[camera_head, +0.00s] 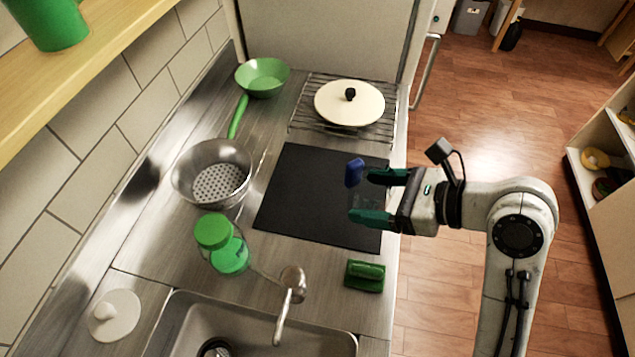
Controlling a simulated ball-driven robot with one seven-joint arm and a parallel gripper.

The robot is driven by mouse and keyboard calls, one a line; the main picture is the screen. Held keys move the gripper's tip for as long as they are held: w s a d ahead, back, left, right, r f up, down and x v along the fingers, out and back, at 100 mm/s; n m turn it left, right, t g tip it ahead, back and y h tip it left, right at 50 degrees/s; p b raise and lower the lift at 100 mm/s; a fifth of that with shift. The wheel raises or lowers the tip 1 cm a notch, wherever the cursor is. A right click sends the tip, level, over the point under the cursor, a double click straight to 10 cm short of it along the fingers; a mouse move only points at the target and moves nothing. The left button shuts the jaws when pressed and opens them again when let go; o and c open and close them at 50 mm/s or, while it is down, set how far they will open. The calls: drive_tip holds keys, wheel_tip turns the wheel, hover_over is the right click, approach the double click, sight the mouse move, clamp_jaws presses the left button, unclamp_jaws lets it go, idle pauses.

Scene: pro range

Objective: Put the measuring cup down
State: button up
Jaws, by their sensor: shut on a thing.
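The measuring cup (354,172) shows as a small blue part with a faint see-through body between my fingers. Its outline is hard to make out against the black mat. My gripper (368,198) comes in from the right with teal fingers and is shut on the cup. The cup appears over the right part of the black mat (300,195) on the counter. I cannot tell how high above the mat it is.
A metal colander (213,174), a green-lidded jar (221,246) and a green pan (262,77) stand left of the mat. A white lid (349,102) lies on a rack behind it. A green sponge (365,276) and sink (250,330) are in front. Most of the mat is clear.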

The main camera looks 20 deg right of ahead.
drive_tip(key=b, duration=0.1)
drive_tip(key=w+f+b, duration=0.1)
drive_tip(key=shift+w+f+b, duration=0.2)
drive_tip(key=shift+w+b, duration=0.05)
drive_tip(key=shift+b, duration=0.05)
drive_tip(key=w+f, duration=0.2)
drive_tip(key=w, duration=0.1)
drive_tip(key=w+f, duration=0.2)
drive_tip(key=w, duration=0.2)
drive_tip(key=w+a+f, duration=0.1)
drive_tip(key=w+f, duration=0.2)
drive_tip(key=w, duration=0.1)
drive_tip(key=shift+f, duration=0.1)
drive_tip(key=shift+w+f, duration=0.5)
drive_tip(key=shift+f, duration=1.7)
drive_tip(key=o, duration=1.3)
drive_tip(key=shift+o, duration=0.2)
